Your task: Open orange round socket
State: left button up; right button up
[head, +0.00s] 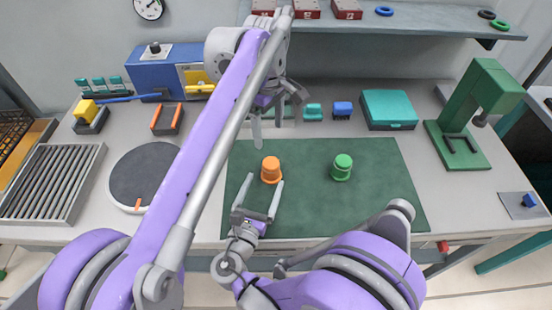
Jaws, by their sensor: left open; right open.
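The orange round socket (271,168) stands upright on the green mat (310,215). A wider rim shows at its base and a narrower top part sits above. My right gripper (265,181) is open just in front of it. Its two fingers reach up on either side of the socket's lower part, and I cannot tell whether they touch it. My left gripper (267,128) is open and empty above the back edge of the mat, a little behind the socket and pointing down.
A similar green round piece (342,168) stands right of the orange one. A teal box (389,107), a green press (470,120), a blue box (155,76) and a grey turntable (140,172) surround the mat. A shelf (430,22) hangs above.

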jog(key=shift+w+d+r, duration=0.1)
jog(key=shift+w+d, duration=0.1)
jog(key=shift+w, duration=0.3)
jog(key=x, duration=0.9)
jog(key=shift+w, duration=0.1)
grip_shut()
jog(key=shift+o, duration=0.3)
grip_release()
